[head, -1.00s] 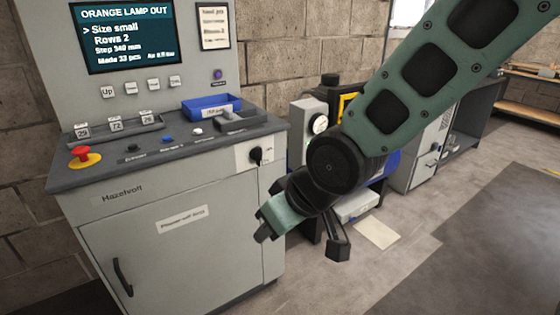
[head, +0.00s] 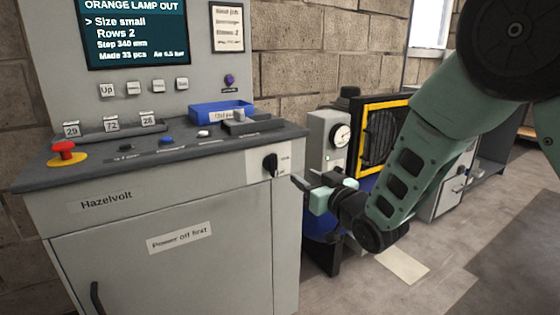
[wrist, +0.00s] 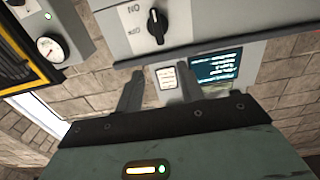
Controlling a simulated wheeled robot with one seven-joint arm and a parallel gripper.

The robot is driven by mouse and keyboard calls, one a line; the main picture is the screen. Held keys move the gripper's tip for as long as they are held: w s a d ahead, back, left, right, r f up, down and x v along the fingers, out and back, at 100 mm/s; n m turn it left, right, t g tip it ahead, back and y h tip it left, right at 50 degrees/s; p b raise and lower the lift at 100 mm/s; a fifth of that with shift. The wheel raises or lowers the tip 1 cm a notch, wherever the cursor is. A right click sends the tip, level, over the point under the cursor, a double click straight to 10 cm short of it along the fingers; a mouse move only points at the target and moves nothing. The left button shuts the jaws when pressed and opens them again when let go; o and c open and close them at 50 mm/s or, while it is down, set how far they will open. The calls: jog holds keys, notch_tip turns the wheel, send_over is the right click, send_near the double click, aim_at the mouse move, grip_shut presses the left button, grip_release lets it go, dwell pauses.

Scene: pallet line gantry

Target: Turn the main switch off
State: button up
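The main switch is a black rotary knob (head: 270,163) on a light plate at the upper right of the grey cabinet's front. In the wrist view the knob (wrist: 157,27) stands near the top centre, its grip roughly upright in the picture. Two small labels sit beside it; one reads as an inverted ON, the other is too small to read surely. My gripper (head: 308,181) is just right of the switch in the head view, apart from it. In the wrist view its two fingers (wrist: 158,72) are spread and empty, below the knob in the picture.
The cabinet top (head: 100,160) holds a red mushroom button (head: 64,150), small buttons and a blue tray (head: 222,110). A screen (head: 135,32) is above. A gauge box (head: 328,140) and a yellow-framed guard (head: 383,135) stand behind my gripper. Floor at right is open.

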aim_at(276, 158)
jog(key=x, duration=1.4)
jog(key=shift+w+a, duration=0.15)
jog(key=shift+a, duration=0.05)
grip_shut()
